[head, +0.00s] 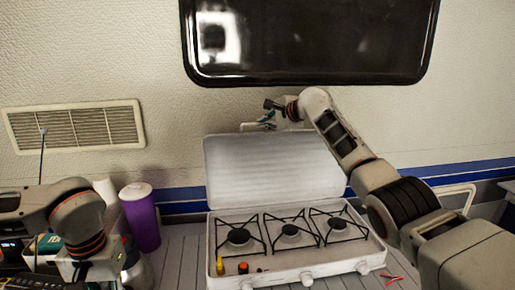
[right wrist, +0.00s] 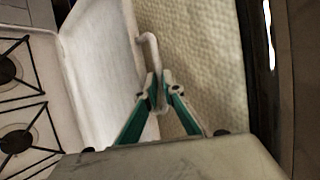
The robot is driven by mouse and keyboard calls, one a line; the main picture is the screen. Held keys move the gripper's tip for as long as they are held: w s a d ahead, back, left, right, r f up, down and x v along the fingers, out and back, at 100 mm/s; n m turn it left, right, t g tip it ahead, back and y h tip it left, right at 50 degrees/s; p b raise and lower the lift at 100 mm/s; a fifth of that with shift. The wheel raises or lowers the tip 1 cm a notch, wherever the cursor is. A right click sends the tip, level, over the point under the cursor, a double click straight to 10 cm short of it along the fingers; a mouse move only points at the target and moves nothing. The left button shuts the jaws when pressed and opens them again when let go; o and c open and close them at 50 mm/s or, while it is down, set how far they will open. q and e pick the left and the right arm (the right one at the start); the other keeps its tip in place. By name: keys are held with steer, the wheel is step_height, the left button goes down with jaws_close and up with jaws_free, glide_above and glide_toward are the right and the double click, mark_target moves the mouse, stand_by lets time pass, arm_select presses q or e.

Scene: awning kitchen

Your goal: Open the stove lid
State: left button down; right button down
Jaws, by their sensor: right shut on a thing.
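The white stove (head: 295,255) stands on the counter with its three burners uncovered. Its lid (head: 270,168) is raised, standing roughly upright at the back of the stove. My right gripper (head: 270,122) is at the lid's top edge. In the right wrist view my right gripper (right wrist: 159,82) is shut on the lid's handle (right wrist: 150,48), a thin white bar at the lid's edge. The lid's inner face (right wrist: 98,50) and two burners (right wrist: 15,140) show there too. My left arm is at the lower left of the head view; its gripper cannot be made out.
A purple cup (head: 141,218) with a white lid stands left of the stove. A wall vent (head: 78,127) and a dark window (head: 310,40) are behind. Small red pliers (head: 392,278) lie right of the stove. The textured wall is close behind the lid.

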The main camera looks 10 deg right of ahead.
steer(key=shift+w+r, duration=0.3)
steer(key=shift+r, duration=0.4)
steer(key=c, duration=2.2)
jaws_free()
steer(key=shift+s, duration=0.1)
steer(key=shift+o, duration=0.2)
steer(key=shift+s, duration=0.15)
steer(key=shift+f, duration=0.3)
steer(key=v, duration=1.1)
steer(key=shift+s+d+r, duration=0.15)
steer(key=shift+s+r, duration=0.1)
steer(key=shift+r, duration=0.1)
